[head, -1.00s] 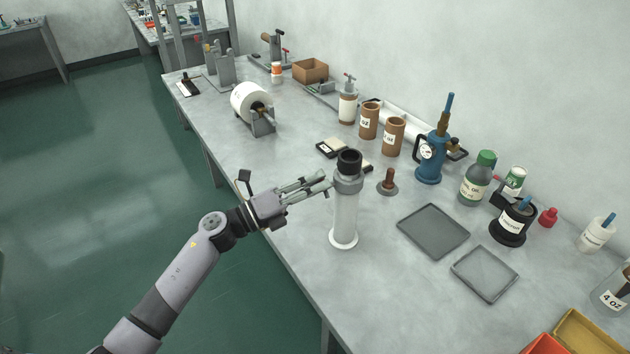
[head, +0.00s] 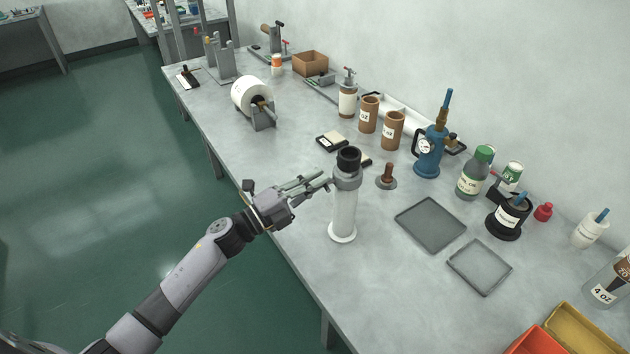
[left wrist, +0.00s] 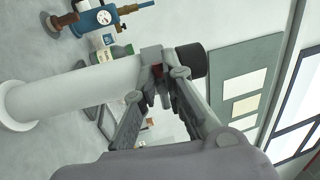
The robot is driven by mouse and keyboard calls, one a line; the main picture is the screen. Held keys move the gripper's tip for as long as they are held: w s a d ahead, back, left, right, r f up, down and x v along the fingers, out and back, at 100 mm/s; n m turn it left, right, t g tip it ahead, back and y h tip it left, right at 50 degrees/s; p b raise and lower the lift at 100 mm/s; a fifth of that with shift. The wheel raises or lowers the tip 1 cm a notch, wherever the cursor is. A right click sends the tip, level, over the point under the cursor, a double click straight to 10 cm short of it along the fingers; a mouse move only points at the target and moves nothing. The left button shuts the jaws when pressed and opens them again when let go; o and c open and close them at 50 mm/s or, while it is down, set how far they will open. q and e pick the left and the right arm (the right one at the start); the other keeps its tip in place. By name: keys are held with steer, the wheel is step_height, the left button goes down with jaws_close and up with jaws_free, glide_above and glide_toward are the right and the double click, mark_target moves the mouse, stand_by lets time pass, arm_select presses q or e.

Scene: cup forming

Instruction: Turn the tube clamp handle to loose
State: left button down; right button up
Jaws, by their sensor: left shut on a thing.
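The tube (head: 344,212) stands upright on a white round base near the bench's front edge. A grey clamp (head: 348,178) goes around its upper part, below a black top (head: 348,158). My left gripper (head: 325,180) reaches the clamp from the left in the head view. In the left wrist view its fingers (left wrist: 160,80) are closed in at the clamp, with a small dark red piece, which looks like the clamp handle (left wrist: 157,69), between the fingertips. The fingers hide most of the handle, so its angle cannot be read. My right gripper is not in view.
A brown-handled stamp (head: 387,176) stands just right of the tube. Two grey trays (head: 430,224) lie farther right. The bench front is bare.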

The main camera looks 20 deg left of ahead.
arm_select(q)
steer(key=shift+f, duration=0.25)
steer(key=c, duration=1.8)
jaws_free()
steer(key=shift+w+d, duration=0.1)
steer(key=shift+o, duration=0.4)
steer(key=shift+r, duration=0.1)
steer(key=v, duration=1.2)
